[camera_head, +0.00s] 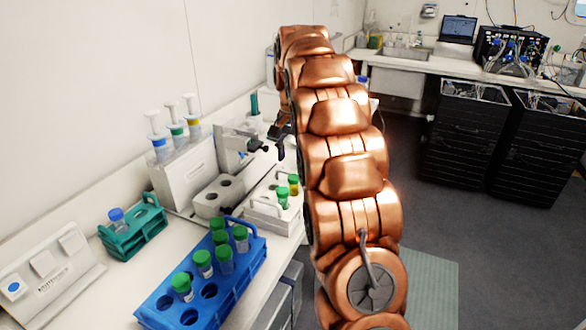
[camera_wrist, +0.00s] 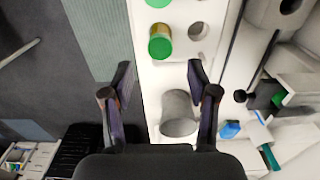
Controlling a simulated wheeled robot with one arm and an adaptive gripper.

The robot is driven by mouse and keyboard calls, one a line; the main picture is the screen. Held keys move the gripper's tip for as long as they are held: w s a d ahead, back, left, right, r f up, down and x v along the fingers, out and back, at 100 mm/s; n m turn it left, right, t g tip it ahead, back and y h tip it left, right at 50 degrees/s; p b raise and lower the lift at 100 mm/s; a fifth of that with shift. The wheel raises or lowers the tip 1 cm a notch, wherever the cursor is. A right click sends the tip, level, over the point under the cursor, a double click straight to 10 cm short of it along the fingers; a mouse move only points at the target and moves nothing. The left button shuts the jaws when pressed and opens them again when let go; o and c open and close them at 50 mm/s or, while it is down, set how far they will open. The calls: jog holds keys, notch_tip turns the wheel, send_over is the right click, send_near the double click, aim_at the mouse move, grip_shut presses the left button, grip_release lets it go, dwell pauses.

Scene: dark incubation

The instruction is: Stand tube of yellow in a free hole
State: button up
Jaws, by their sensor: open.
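The tube of yellow, green-capped with yellow contents (camera_head: 294,187), stands in the white rack (camera_head: 262,216). It also shows in the wrist view (camera_wrist: 160,45), ahead of the fingertips. A second green-capped tube (camera_head: 282,200) stands beside it. An empty hole (camera_wrist: 195,31) shows next to the yellow tube. The blue rack (camera_head: 160,295) holds several green-capped tubes and has free holes at its near end. The teal rack (camera_head: 135,240) holds a blue-capped tube and has free holes. My gripper (camera_wrist: 158,78) is open, with nothing between its fingers.
A white block with three coloured plungers (camera_head: 185,180) stands by the wall. A grey two-hole block (camera_head: 218,195) sits behind the white rack. A grey-white cylindrical shape (camera_wrist: 178,113) lies between the fingers' bases in the wrist view.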

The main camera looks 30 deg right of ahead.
jog(key=shift+r, duration=0.95)
jog(key=shift+a, duration=0.1)
jog(key=shift+s+a+r, duration=0.15)
jog(key=shift+s+a, duration=0.05)
jog(key=s+a+f+n, duration=0.1)
jog(key=s+a+n, duration=0.5)
jog(key=s+a, duration=0.9)
jog(key=s+a+f+n+g, duration=0.1)
jog(key=s+a+f+n, duration=0.2)
jog(key=s, duration=0.8)
jog(key=s+a+f+n, duration=0.2)
jog(key=s+a+f, duration=0.3)
jog(key=s, duration=0.6)
jog(key=shift+s+a+f+n+g, duration=0.25)
jog(key=shift+f+n+g, duration=0.15)
jog(key=shift+f, duration=0.45)
